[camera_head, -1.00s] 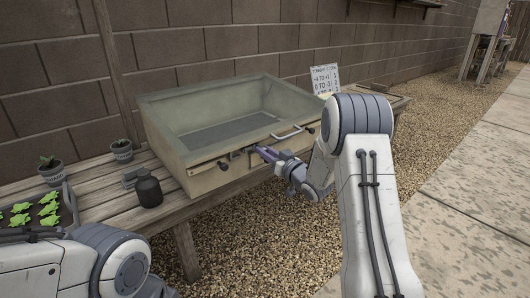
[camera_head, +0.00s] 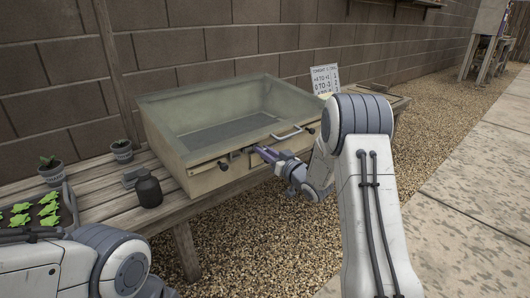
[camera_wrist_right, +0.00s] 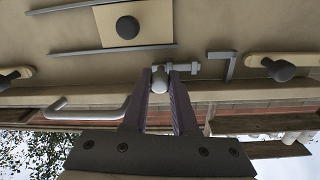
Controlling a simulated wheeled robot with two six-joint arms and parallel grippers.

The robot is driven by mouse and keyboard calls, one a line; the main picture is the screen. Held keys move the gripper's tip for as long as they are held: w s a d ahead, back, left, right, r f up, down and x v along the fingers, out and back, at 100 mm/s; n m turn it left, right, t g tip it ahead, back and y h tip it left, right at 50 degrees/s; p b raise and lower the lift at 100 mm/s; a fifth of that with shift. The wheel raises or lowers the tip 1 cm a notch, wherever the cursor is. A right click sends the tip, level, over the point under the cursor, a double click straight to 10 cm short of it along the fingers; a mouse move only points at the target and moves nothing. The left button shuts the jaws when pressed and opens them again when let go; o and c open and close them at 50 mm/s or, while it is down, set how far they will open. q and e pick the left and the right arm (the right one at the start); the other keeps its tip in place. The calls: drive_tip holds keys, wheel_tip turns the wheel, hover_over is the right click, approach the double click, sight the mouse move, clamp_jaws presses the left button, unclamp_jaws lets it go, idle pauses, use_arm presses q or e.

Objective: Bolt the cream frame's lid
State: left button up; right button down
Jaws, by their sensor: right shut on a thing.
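The cream frame (camera_head: 215,181) stands on the wooden bench against the wall, its glazed lid (camera_head: 225,112) down. A grey bolt (camera_head: 236,154) sits on its front, left of the lid's bar handle (camera_head: 287,132). My right gripper (camera_head: 262,151) reaches the bolt from the front right. In the right wrist view my right gripper (camera_wrist_right: 160,82) is shut on the bolt's knob (camera_wrist_right: 159,79). The bolt's bar (camera_wrist_right: 182,69) shows beside the knob, pointing toward a grey angled bracket (camera_wrist_right: 221,64) with a gap between. My left gripper is not in view; only my left arm shows.
Two small pots (camera_head: 122,151) and a seedling tray (camera_head: 68,208) are further left. A sign (camera_head: 325,79) stands behind the frame's right end. Gravel (camera_head: 245,235) lies open in front.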

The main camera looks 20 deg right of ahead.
idle(0.5)
drive_tip(key=shift+s+a+f, duration=0.1)
drive_tip(key=shift+s+a, duration=0.15)
drive_tip(key=shift+a, duration=0.35)
drive_tip(key=shift+s+a+r, duration=0.1)
drive_tip(key=shift+s+a, duration=0.15)
drive_tip(key=shift+a, duration=0.4)
drive_tip(key=shift+s+a+f, duration=0.1)
drive_tip(key=shift+s+a, duration=0.15)
drive_tip(key=shift+a, duration=0.35)
drive_tip(key=c, duration=0.7)
unclamp_jaws()
drive_tip(key=shift+s+d+p, duration=0.2)
drive_tip(key=shift+s+p, duration=0.25)
drive_tip(key=p, duration=0.3)
approach(247, 150)
drive_tip(key=v, duration=0.5)
drive_tip(key=shift+d, duration=0.1)
